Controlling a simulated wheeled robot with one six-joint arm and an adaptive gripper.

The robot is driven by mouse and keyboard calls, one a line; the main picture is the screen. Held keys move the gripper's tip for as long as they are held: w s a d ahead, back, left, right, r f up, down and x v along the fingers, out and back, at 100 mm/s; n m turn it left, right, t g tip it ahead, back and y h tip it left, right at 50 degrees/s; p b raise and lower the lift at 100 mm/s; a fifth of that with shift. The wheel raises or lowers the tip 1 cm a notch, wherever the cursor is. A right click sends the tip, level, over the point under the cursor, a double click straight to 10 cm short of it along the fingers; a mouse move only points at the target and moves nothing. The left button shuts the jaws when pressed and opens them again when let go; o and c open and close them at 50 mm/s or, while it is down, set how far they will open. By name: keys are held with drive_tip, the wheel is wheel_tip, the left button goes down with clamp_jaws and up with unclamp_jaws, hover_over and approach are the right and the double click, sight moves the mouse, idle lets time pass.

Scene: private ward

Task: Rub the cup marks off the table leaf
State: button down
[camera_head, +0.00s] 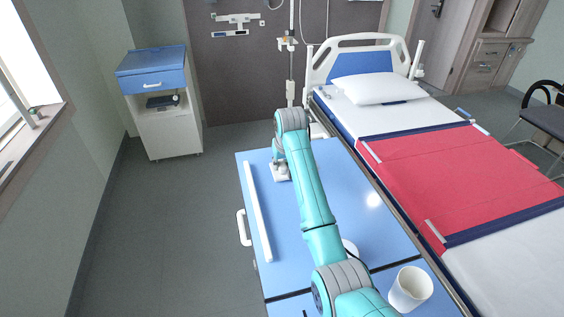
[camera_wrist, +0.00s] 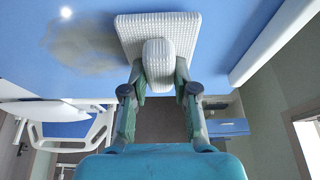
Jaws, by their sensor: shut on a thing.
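The blue table leaf (camera_head: 350,190) lies below my arm in the head view. In the wrist view it shows as a blue surface (camera_wrist: 60,75) with a smudgy grey-brown mark (camera_wrist: 85,45) on it. My gripper (camera_wrist: 160,75) is shut on the knob of a white, textured wiping pad (camera_wrist: 128,28). The pad's flat plate is against or just above the leaf; I cannot tell which. The mark lies beside the pad, to its left in the wrist view. In the head view the pad (camera_head: 281,174) is near the leaf's far left part. No mark is clear there.
A white cup (camera_head: 411,290) stands near the front right of the table. A white raised bar (camera_head: 258,212) runs along the left edge. A white object (camera_head: 350,248) is partly hidden behind my arm. The bed (camera_head: 440,170) borders the right; a bedside cabinet (camera_head: 165,128) stands back left.

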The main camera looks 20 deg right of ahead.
drive_tip(key=shift+f, duration=0.35)
drive_tip(key=shift+d+r, duration=0.15)
drive_tip(key=shift+d, duration=1.55)
drive_tip(key=shift+d+f, duration=0.15)
drive_tip(key=shift+d, duration=1.6)
drive_tip(key=shift+d+f, duration=0.1)
drive_tip(key=shift+d, duration=1.6)
drive_tip(key=shift+d+r, duration=0.1)
drive_tip(key=shift+d, duration=1.6)
drive_tip(key=shift+a, duration=1.7)
drive_tip(key=shift+s+a+f, duration=0.1)
drive_tip(key=shift+a+f, duration=0.05)
drive_tip(key=shift+a, duration=1.05)
drive_tip(key=shift+a+f, duration=0.1)
drive_tip(key=shift+a, duration=1.05)
drive_tip(key=shift+a+r, duration=0.2)
drive_tip(key=shift+a, duration=2.65)
drive_tip(key=shift+w+d+r, duration=0.1)
drive_tip(key=shift+w+r, duration=0.05)
drive_tip(key=shift+w, duration=1.15)
